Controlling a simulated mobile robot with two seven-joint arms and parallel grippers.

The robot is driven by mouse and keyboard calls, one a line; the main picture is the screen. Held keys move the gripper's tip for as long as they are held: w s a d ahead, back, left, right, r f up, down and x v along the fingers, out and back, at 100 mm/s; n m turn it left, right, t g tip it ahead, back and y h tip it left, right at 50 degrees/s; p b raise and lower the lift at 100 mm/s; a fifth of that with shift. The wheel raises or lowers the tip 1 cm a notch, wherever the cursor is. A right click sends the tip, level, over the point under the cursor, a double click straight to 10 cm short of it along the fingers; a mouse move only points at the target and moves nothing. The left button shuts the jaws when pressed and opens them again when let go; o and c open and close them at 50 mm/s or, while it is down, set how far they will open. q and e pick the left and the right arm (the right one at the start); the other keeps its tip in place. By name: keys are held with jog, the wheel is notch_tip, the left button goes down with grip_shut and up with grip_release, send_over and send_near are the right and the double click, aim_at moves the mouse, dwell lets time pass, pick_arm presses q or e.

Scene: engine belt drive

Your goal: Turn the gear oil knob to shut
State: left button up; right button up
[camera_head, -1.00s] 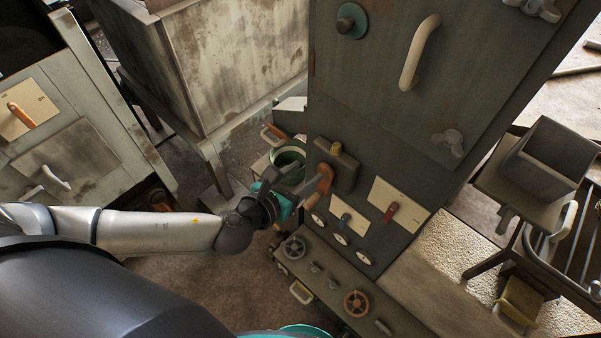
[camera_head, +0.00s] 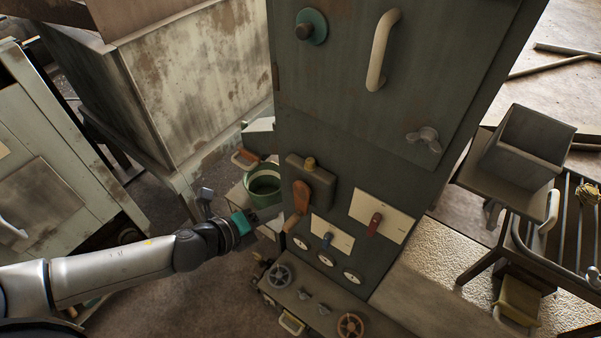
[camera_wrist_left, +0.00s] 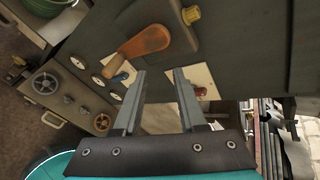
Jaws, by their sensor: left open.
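No readable label shows which control is the gear oil knob. On the dark cabinet front are a blue knob (camera_head: 327,240) on a cream plate, a red knob (camera_head: 375,224) on another cream plate, and an orange lever handle (camera_head: 302,195) on a grey box. My left gripper (camera_head: 268,213) is just left of the lever. In the left wrist view the left gripper (camera_wrist_left: 160,72) is open and empty. The lever handle (camera_wrist_left: 143,42) shows just beyond its tips, the blue knob (camera_wrist_left: 117,78) left of the fingers, the red knob (camera_wrist_left: 200,91) right. My right gripper is not in view.
Below are a grey handwheel (camera_head: 279,276), an orange handwheel (camera_head: 350,325) and several round gauges (camera_head: 326,259). A green bucket (camera_head: 263,186) stands behind the left gripper. A teal knob (camera_head: 311,27) and cream handle (camera_head: 382,50) are higher up. Floor is free at lower left.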

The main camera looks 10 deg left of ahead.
pick_arm(q)
notch_tip(320, 180, down, 2)
jog(key=a+n+h+b, duration=0.2)
jog(key=n+h+b, duration=0.15)
jog(key=n, duration=0.55)
jog(key=n+t+h+b, duration=0.25)
jog(key=n+b, duration=0.25)
jog(key=n, duration=0.6)
send_near(307, 162)
jog(key=shift+h, duration=0.3)
jog(key=x, duration=0.5)
jog(key=b+x, duration=0.1)
jog(key=x, duration=0.2)
jog(key=shift+w+d+f, duration=0.1)
jog(key=shift+w+f, duration=0.15)
jog(key=shift+w, duration=0.1)
jog(key=shift+c, duration=0.2)
grip_shut()
